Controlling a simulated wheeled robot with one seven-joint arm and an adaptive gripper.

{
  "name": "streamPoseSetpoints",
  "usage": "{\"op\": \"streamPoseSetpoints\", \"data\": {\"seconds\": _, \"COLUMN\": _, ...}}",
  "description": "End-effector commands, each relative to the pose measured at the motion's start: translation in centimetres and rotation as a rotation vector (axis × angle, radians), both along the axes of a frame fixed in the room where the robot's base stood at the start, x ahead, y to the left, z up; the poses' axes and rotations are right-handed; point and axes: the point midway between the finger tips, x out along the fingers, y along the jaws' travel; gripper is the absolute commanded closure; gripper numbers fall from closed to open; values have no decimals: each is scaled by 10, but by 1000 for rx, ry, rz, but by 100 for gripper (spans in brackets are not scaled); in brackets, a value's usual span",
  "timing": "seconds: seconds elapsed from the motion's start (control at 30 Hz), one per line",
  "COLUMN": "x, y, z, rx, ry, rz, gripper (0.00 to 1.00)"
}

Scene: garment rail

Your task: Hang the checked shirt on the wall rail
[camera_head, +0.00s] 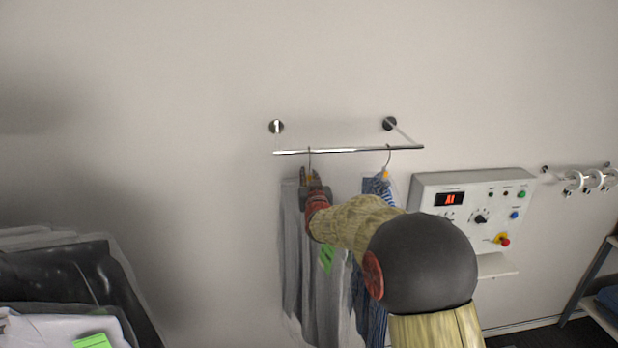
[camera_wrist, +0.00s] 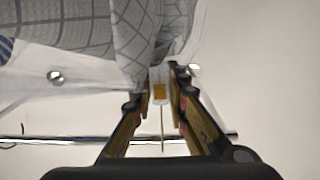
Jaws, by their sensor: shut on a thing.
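The checked shirt (camera_head: 292,255) is pale grey, in a clear cover with a green tag, and hangs upright below the wall rail (camera_head: 350,150). My gripper (camera_head: 309,175) is shut on the hanger neck, just above the shirt's shoulders. In the wrist view, the fingers (camera_wrist: 161,88) close around the neck with its orange piece, and the checked cloth (camera_wrist: 95,30) fills the upper left. The hanger's wire hook (camera_head: 309,157) reaches up to the rail's left part and overlaps it in both views. I cannot tell whether it bears on the rail.
A blue striped garment (camera_head: 377,290) hangs on the rail to the right, partly behind my arm. A control box (camera_head: 470,210) is on the wall further right. Dark and white garments (camera_head: 70,280) are at lower left. Wall left of the rail is bare.

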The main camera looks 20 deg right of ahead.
Motion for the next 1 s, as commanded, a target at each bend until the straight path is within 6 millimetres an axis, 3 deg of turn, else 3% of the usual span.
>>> {"op": "streamPoseSetpoints", "data": {"seconds": 0.17, "x": 0, "y": 0, "z": 2, "rx": -1, "ry": -3, "rz": 0, "gripper": 100}}
{"op": "streamPoseSetpoints", "data": {"seconds": 0.2, "x": 0, "y": 0, "z": 2, "rx": -1, "ry": -3, "rz": 0, "gripper": 84}}
{"op": "streamPoseSetpoints", "data": {"seconds": 0.57, "x": 0, "y": 0, "z": 1, "rx": 0, "ry": -1, "rz": 0, "gripper": 64}}
{"op": "streamPoseSetpoints", "data": {"seconds": 1.0, "x": -8, "y": 2, "z": 0, "rx": 0, "ry": 1, "rz": 0, "gripper": 63}}
